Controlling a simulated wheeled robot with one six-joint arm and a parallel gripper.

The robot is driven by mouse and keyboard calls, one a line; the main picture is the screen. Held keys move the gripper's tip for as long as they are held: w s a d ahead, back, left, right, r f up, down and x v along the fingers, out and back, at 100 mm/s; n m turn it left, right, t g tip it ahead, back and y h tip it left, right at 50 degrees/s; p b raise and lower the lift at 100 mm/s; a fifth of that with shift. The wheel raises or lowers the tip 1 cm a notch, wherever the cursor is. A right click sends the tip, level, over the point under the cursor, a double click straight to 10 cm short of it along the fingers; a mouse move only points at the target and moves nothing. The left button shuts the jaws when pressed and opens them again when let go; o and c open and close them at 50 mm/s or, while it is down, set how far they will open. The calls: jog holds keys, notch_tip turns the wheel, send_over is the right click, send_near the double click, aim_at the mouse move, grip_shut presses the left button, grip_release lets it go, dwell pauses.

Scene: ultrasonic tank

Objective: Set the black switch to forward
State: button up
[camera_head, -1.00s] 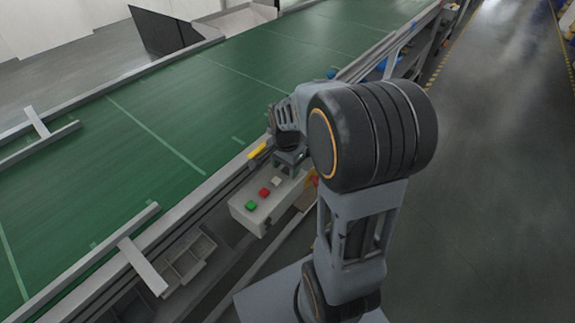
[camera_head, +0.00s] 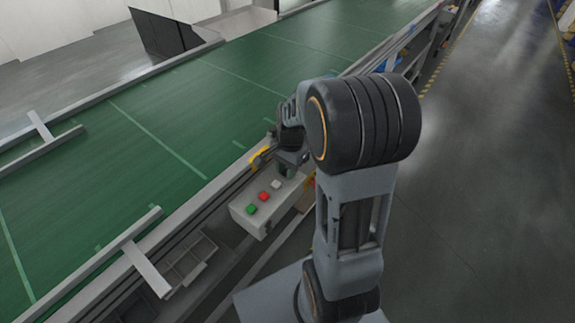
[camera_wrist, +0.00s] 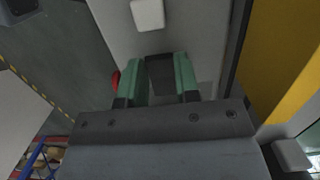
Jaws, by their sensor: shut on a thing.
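A pale control box (camera_head: 246,222) at the conveyor's near edge carries a green button (camera_head: 251,209), a red button (camera_head: 263,196) and a white button (camera_head: 276,185) in the head view. My gripper (camera_head: 287,172) is over the box's far end, past the white button. In the wrist view, the green-tipped fingers of my gripper (camera_wrist: 160,78) stand on both sides of the black switch (camera_wrist: 160,70) and are shut on it. The white button (camera_wrist: 148,14) shows above it there. The switch's base and exact turn are hidden by the fingers. In the head view my arm hides the switch.
The green conveyor belt (camera_head: 130,150) runs along the left behind the box. A yellow part (camera_head: 258,157) stands by the belt's edge near my gripper. A red round part (camera_wrist: 115,80) shows left of the fingers in the wrist view. The floor at right is clear.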

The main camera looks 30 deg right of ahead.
jog(key=shift+w+d+r+g+y+p, duration=0.1)
jog(key=shift+g+y+p, duration=0.15)
jog(key=shift+y, duration=0.2)
jog(key=shift+w+d+r+g+y+p, duration=0.1)
jog(key=shift+g+y+p, duration=0.1)
jog(key=shift+y, duration=0.25)
jog(key=o, duration=0.7)
jog(key=shift+a, duration=0.1)
jog(key=shift+o, duration=1.1)
jog(key=shift+f, duration=0.1)
jog(key=v, duration=1.4)
jog(key=shift+s, duration=0.1)
